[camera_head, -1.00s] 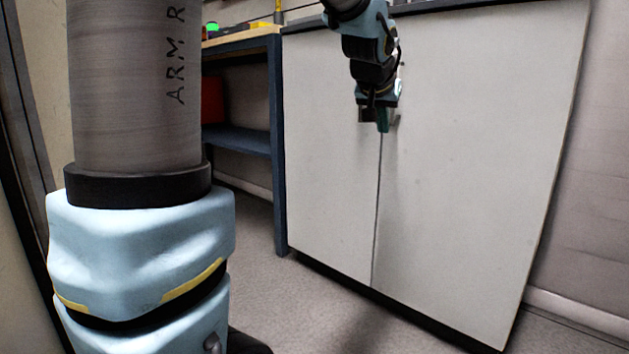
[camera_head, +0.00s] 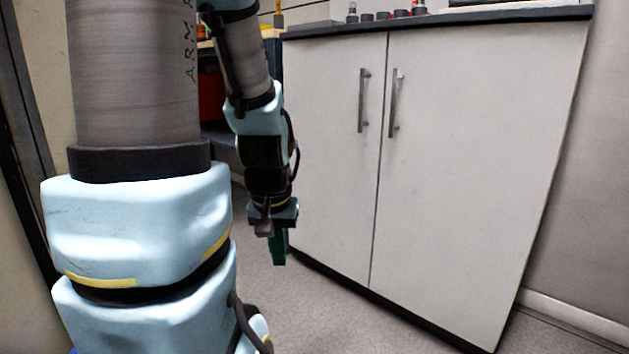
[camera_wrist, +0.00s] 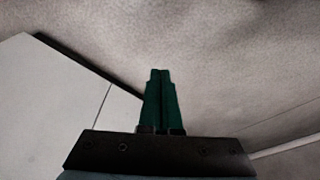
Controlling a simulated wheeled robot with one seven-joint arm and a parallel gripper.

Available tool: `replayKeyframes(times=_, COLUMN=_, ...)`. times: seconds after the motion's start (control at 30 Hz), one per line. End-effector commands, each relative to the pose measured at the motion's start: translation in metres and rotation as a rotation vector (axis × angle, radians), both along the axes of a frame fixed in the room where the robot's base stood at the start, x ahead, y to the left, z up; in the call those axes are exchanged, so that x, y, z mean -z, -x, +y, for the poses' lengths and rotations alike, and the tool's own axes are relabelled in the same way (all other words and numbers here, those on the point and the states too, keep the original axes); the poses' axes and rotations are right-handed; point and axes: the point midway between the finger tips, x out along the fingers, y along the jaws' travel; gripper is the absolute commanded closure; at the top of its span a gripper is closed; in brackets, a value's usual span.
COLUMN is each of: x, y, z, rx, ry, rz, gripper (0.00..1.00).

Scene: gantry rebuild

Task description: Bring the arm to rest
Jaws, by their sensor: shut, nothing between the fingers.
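My gripper (camera_head: 279,261) hangs pointing down in the head view, in front of the left side of the white cabinet (camera_head: 465,190) and clear of its door handles. In the wrist view its green fingers (camera_wrist: 160,75) are together with nothing between them, over bare floor. My arm is bent, with its forearm coming down beside my column. Both cabinet doors are shut. The cabinet's white front also shows at the left of the wrist view (camera_wrist: 45,110).
Two metal handles, the left one (camera_head: 363,100) and the right one (camera_head: 394,103), stand out from the cabinet doors. Small dark items (camera_head: 384,15) stand on its dark top (camera_head: 490,17). A workbench is partly hidden behind my arm. Grey floor (camera_head: 320,300) is clear before the cabinet.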

Motion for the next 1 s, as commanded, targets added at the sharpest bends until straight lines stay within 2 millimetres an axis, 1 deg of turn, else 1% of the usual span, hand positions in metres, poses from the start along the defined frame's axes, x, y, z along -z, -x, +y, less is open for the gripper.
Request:
replayKeyframes(times=0.03, x=-0.027, y=0.001, z=0.0, rx=0.0, ry=-0.001, rz=0.007, gripper=1.0)
replayKeyframes(times=0.2, x=-0.08, y=0.006, z=-0.001, rx=0.0, ry=-0.002, rz=0.032, gripper=1.0)
replayKeyframes(times=0.37, x=-0.128, y=0.011, z=-0.001, rx=0.0, ry=-0.004, rz=0.06, gripper=1.0)
replayKeyframes(times=0.5, x=-0.172, y=0.011, z=-0.001, rx=0.0, ry=-0.004, rz=0.058, gripper=1.0)
replayKeyframes(times=0.97, x=-0.317, y=0.011, z=-0.001, rx=0.0, ry=-0.004, rz=0.057, gripper=1.0)
replayKeyframes(times=1.0, x=-0.329, y=0.011, z=-0.001, rx=0.0, ry=-0.004, rz=0.057, gripper=1.0)
